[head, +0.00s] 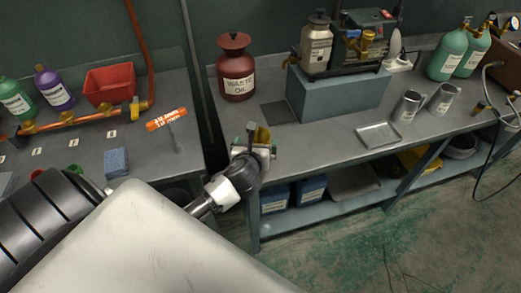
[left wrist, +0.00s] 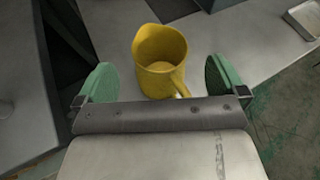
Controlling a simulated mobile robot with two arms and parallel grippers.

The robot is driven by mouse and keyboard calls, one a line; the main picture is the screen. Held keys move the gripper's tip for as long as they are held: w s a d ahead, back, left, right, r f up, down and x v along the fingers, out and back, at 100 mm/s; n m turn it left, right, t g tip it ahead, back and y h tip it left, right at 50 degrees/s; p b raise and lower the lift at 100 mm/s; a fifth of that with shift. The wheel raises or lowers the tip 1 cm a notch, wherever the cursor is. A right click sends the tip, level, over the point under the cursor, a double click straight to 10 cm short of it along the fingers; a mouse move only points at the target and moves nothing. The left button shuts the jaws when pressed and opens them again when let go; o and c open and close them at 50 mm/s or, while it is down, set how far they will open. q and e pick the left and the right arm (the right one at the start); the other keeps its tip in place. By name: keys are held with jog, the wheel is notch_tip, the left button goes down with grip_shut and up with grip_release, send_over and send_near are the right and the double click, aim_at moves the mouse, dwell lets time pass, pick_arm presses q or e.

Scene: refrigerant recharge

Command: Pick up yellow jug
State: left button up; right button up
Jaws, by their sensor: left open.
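The yellow jug (left wrist: 160,50) stands upright on the grey bench in the left wrist view, open end up, its handle toward the lower right. In the head view only a part of the jug (head: 262,135) shows, with my left gripper covering most of it. My left gripper (left wrist: 161,84) is open, with one green finger pad on each side of the jug's near part. Gaps show between the pads and the jug in the left wrist view. In the head view my left gripper (head: 252,154) is at the bench's front left corner. My right gripper is not in view.
A red waste oil can (head: 235,70) stands behind the jug on the bench, near a dark flat plate (head: 281,113). A blue-grey block (head: 335,98) with equipment is to the right. A metal tray (head: 379,134) and two metal jugs (head: 408,105) stand further right. A gap separates the left bench.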

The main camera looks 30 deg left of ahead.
aim_at(261, 131)
pick_arm(q)
jog(key=x, duration=0.4)
jog(key=shift+a, duration=0.1)
jog(key=shift+r, duration=0.1)
jog(key=shift+c, duration=0.5)
jog(key=c, duration=1.1)
jog(key=shift+r, duration=0.1)
